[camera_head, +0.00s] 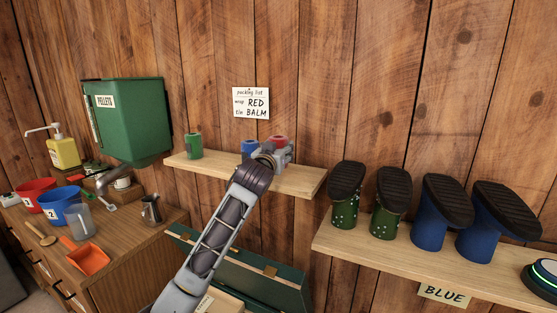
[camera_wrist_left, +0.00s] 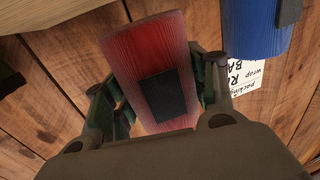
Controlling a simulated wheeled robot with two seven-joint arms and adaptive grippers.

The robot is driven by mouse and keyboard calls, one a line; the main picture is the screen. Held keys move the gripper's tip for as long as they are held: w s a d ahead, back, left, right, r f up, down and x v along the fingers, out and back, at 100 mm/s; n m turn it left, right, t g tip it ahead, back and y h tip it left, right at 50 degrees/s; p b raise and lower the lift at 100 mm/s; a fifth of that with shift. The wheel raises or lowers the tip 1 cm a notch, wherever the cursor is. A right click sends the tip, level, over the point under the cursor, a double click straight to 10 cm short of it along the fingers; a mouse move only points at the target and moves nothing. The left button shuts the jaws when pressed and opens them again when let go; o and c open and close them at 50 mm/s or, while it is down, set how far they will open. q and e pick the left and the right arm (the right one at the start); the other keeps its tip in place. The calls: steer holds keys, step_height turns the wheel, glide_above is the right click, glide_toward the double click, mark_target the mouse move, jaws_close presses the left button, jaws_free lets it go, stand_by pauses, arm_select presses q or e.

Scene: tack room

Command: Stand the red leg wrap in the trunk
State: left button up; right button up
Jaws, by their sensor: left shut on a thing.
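The red leg wrap (camera_wrist_left: 150,60), a roll with a dark patch, is between the fingers of my left gripper (camera_wrist_left: 160,105), which is shut on it. In the head view the red wrap (camera_head: 279,140) shows just past the left gripper (camera_head: 272,153), at the right part of the small wall shelf. The gripper hides most of it, and I cannot tell whether it touches the shelf. The dark green trunk (camera_head: 262,286) is low under that shelf, partly hidden by my left arm. My right gripper is not in view.
A blue wrap (camera_head: 249,148) is close left of the gripper; a green wrap (camera_head: 194,146) stands farther left on the shelf (camera_head: 222,172). A packing list (camera_head: 251,103) hangs above.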

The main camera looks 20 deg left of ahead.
arm_select(q)
steer(key=shift+f, duration=1.5)
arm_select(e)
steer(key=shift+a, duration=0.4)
arm_select(q)
steer(key=shift+f, duration=0.1)
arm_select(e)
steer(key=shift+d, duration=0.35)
arm_select(q)
steer(key=o, duration=1)
steer(key=shift+o, duration=0.2)
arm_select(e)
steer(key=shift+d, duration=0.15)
arm_select(q)
steer(key=shift+s, duration=0.1)
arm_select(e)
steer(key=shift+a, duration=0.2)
